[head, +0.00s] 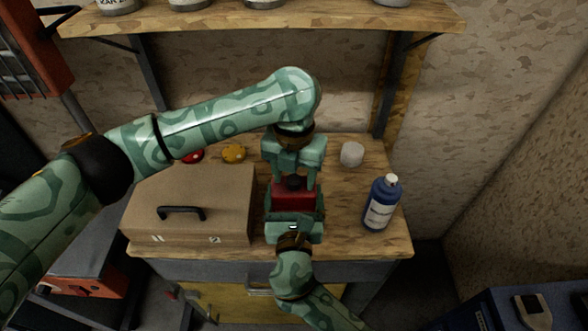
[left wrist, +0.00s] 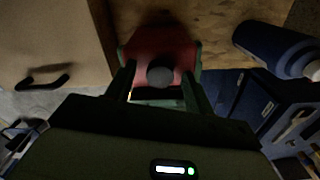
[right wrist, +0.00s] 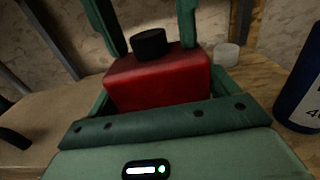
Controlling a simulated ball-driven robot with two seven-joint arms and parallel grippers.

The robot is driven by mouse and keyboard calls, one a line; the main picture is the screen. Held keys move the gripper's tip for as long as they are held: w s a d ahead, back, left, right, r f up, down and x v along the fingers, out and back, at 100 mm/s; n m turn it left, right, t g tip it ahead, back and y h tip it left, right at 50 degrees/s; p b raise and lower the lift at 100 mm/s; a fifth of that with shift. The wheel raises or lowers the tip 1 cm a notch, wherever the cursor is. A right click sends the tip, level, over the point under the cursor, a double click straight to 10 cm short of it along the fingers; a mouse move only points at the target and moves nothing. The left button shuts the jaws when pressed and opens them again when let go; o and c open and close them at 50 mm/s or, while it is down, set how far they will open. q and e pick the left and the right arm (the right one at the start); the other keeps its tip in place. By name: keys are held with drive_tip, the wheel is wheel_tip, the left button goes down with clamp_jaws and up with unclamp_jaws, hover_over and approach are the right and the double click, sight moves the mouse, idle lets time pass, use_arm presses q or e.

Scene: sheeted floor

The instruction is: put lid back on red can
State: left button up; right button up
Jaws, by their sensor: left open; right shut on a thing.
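The red can (head: 293,202) stands upright on the wooden workbench. My right gripper (head: 297,211) comes in from the front and is shut on the can's sides. The dark lid (right wrist: 149,44) sits on top of the can in the right wrist view. It also shows on the can in the left wrist view (left wrist: 160,75). My left gripper (head: 293,178) points down from above, open, with one finger on each side of the lid. Gaps show between its fingers and the lid. Whether the lid is fully seated is hard to tell.
A tan case (head: 190,205) with a black handle is close left of the can. A blue bottle (head: 382,205) stands to the right, and a white cylinder (head: 352,153) behind. A yellow item (head: 234,152) and a red item (head: 193,156) lie at the back. A shelf (head: 260,22) hangs above.

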use_arm(q)
wheel_tip(320, 180, up, 12)
idle(0.5)
use_arm(e)
drive_tip(key=o, duration=1.7)
drive_tip(key=shift+d, duration=0.1)
